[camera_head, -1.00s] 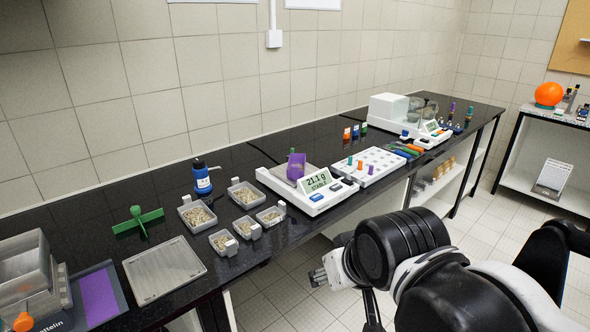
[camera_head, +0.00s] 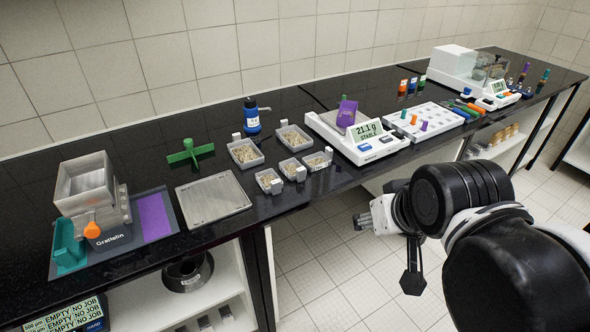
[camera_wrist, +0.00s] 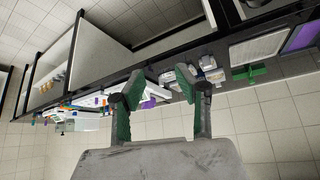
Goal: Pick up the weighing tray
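A purple scoop-shaped piece (camera_head: 347,113) stands tilted on the pan of a white balance (camera_head: 372,152) whose display reads 21.1 g, stable. I cannot tell for sure whether it is the weighing tray. Several small grey trays of pale granules (camera_head: 246,153) sit left of the balance. My gripper (camera_head: 364,222) is in front of the bench edge, below the balance and apart from everything. In the wrist view its two green-padded fingers (camera_wrist: 160,85) are spread, with nothing between them. The bench appears upside down there, with the purple piece (camera_wrist: 148,104) partly hidden behind a finger.
A blue-labelled bottle (camera_head: 251,119), a green cross-shaped piece (camera_head: 190,152) and a flat grey plate (camera_head: 213,197) stand left of the balance. A Grattelin device (camera_head: 110,238) is at far left. A white rack (camera_head: 424,123) and a second balance (camera_head: 492,91) are to the right.

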